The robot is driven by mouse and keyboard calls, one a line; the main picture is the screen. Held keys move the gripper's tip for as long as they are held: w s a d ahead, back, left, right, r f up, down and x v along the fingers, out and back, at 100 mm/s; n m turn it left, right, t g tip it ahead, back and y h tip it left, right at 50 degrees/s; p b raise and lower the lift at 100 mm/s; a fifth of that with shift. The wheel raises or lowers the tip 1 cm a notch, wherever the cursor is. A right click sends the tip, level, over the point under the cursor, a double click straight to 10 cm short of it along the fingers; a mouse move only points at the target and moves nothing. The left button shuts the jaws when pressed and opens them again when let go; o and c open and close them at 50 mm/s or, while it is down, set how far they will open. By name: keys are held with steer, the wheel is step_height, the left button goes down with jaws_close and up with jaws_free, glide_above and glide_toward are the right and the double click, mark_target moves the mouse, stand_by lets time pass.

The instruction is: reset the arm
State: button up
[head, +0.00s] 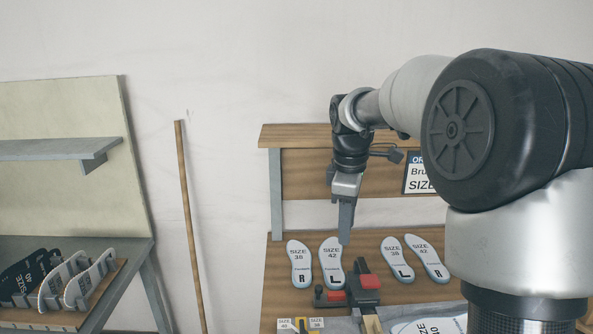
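My gripper (346,220) hangs pointing down over the wooden workbench, in the middle of the head view. It is seen edge-on, so the gap between its fingers does not show. Its tips are near the right edge of the insole marked size 42 L (331,262); I cannot tell whether they touch it. My arm reaches in from the right and covers the right part of the bench.
The bench (276,285) also holds insoles marked 38 R (299,263), 38 L (397,259) and another R (428,258). A red and black device (365,284) stands in front. An order sign (419,174) is partly hidden. Left, a rack (95,290) holds several insoles.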

steer(key=s+r+m+t+p, duration=0.1)
steer(key=s+r+m, duration=0.3)
steer(key=s, duration=0.4)
steer(key=s+r+m+t+p, duration=0.1)
steer(key=s+r+m+t, duration=0.15)
steer(key=s+r, duration=0.4)
steer(key=s+f+m+p, duration=0.2)
steer(key=s+f+m, duration=0.2)
steer(key=s+m, duration=0.3)
steer(key=s+t, duration=0.1)
steer(key=s, duration=0.4)
steer(key=shift+s+d+y, duration=0.2)
steer(key=shift+d+y, duration=0.1)
steer(key=shift+m, duration=0.25)
